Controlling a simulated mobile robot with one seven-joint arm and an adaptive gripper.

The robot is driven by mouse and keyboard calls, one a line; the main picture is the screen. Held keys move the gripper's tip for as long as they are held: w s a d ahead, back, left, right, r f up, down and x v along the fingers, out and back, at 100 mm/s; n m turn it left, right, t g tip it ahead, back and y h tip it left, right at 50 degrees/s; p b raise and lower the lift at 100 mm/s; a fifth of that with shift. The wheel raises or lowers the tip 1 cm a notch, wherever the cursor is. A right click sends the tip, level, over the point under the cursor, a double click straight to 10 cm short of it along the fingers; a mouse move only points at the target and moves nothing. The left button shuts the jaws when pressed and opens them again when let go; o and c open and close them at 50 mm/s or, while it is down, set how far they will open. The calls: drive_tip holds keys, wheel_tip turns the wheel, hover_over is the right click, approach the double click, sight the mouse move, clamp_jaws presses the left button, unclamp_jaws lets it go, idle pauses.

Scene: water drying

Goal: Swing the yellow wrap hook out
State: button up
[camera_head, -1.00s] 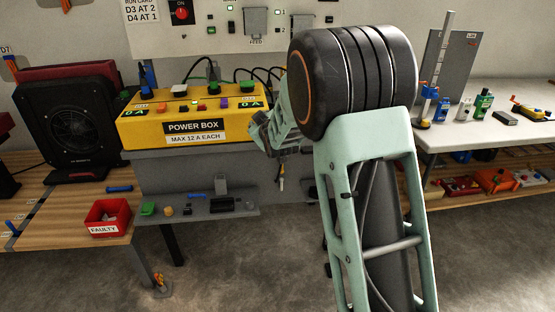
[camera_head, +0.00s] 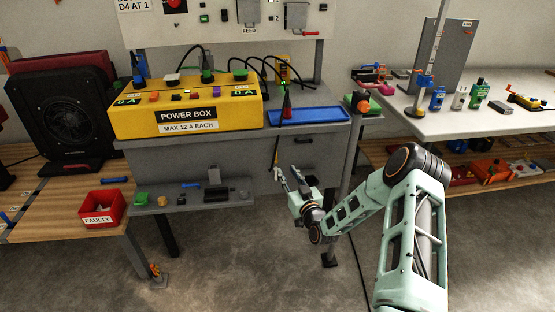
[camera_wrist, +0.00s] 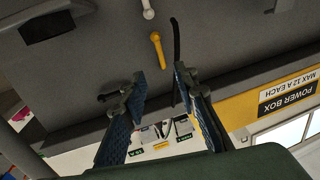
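The yellow wrap hook (camera_wrist: 157,48) shows in the wrist view as a short yellow bar with a rounded end against a dark grey face. In the head view a small yellow piece (camera_head: 276,156) shows on the grey cabinet front, beside a hanging dark cable. My gripper (camera_wrist: 160,82) is open and empty, its two blue-padded fingers apart. The hook appears ahead of the gap between the fingertips, with no visible contact. In the head view my gripper (camera_head: 287,176) is in front of the cabinet, just below the yellow piece.
A black cable (camera_wrist: 176,48) hangs close beside the hook, and a white peg (camera_wrist: 148,10) is near it. The yellow power box (camera_head: 185,108) and blue tray (camera_head: 308,115) stand on top. A grey lower shelf (camera_head: 240,197) is left of my gripper.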

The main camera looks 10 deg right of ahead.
sight(276, 155)
drive_tip(key=w, duration=0.3)
drive_tip(key=w+a+b, duration=0.1)
drive_tip(key=w, duration=0.3)
drive_tip(key=w+a+b, duration=0.1)
drive_tip(key=w, duration=0.2)
drive_tip(key=shift+w, duration=0.15)
clamp_jaws()
